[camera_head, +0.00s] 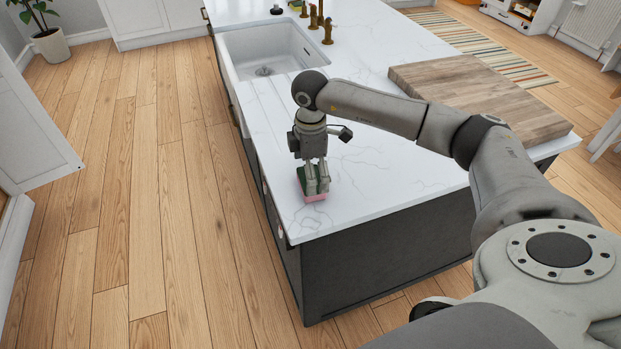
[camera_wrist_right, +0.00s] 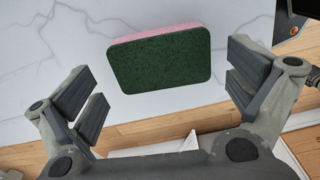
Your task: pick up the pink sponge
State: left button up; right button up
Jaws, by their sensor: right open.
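The pink sponge (camera_head: 314,196) lies near the front left edge of the white counter (camera_head: 375,192). In the right wrist view the sponge (camera_wrist_right: 160,60) shows a dark green face towards the camera and a pink layer along its far side. My right gripper (camera_head: 317,188) points down over the sponge and hides part of it. In the wrist view my right gripper (camera_wrist_right: 165,92) is open, with one finger pair on each side of the sponge and a gap on both sides. My left gripper is not in view.
A wooden board (camera_head: 480,93) lies on the counter at the right. A white sink (camera_head: 268,52) and brass taps (camera_head: 322,20) are at the far end. Bare counter lies between the sponge and the board. The wooden floor (camera_head: 150,200) is clear on the left.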

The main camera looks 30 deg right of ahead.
notch_tip(320, 180, down, 3)
jog(key=shift+s+r, duration=0.1)
jog(key=shift+r, duration=0.1)
jog(key=shift+f, duration=0.1)
jog(key=c, duration=0.5)
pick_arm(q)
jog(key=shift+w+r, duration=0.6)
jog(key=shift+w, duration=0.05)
pick_arm(e)
jog(key=shift+c, duration=0.2)
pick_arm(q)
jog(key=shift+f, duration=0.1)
